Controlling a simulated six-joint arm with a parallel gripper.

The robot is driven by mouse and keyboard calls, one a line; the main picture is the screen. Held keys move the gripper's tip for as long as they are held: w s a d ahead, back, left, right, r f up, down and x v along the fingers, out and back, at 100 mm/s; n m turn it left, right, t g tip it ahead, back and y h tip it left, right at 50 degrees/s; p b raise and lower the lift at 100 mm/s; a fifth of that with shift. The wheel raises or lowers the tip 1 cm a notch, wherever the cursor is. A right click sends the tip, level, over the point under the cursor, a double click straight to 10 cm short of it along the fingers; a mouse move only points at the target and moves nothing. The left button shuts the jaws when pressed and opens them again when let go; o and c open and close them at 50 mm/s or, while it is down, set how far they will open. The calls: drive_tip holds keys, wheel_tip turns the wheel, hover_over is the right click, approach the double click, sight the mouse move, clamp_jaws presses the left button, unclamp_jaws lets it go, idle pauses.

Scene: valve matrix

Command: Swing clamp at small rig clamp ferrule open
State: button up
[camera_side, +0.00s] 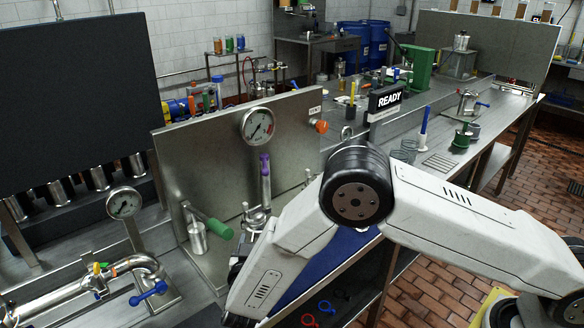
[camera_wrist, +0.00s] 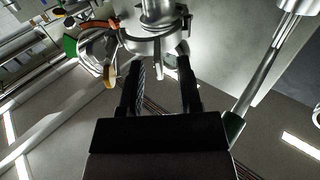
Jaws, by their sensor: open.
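My gripper (camera_wrist: 160,70) is open, its two dark fingers apart with nothing held between them. In the wrist view a shiny metal clamp ferrule (camera_wrist: 155,42) with a round collar sits just beyond the fingertips. Whether a finger touches it I cannot tell. In the side view metal clamp fittings (camera_side: 254,216) show below a purple-handled valve (camera_side: 265,172) on the small rig panel. My arm link hides the gripper's fingers and part of the fittings there. I cannot make out the clamp's swing position.
A green-handled lever (camera_side: 212,226) sticks out left of the fittings; its rod also shows in the wrist view (camera_wrist: 262,75). The steel panel (camera_side: 215,155) stands behind, with a gauge (camera_side: 257,126) and an orange knob (camera_side: 321,126). A pipe with a blue-handled valve (camera_side: 148,292) lies at lower left.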

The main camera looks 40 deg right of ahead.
drive_tip(key=v, duration=0.7)
drive_tip(key=shift+s+a, duration=0.15)
drive_tip(key=shift+s, duration=0.1)
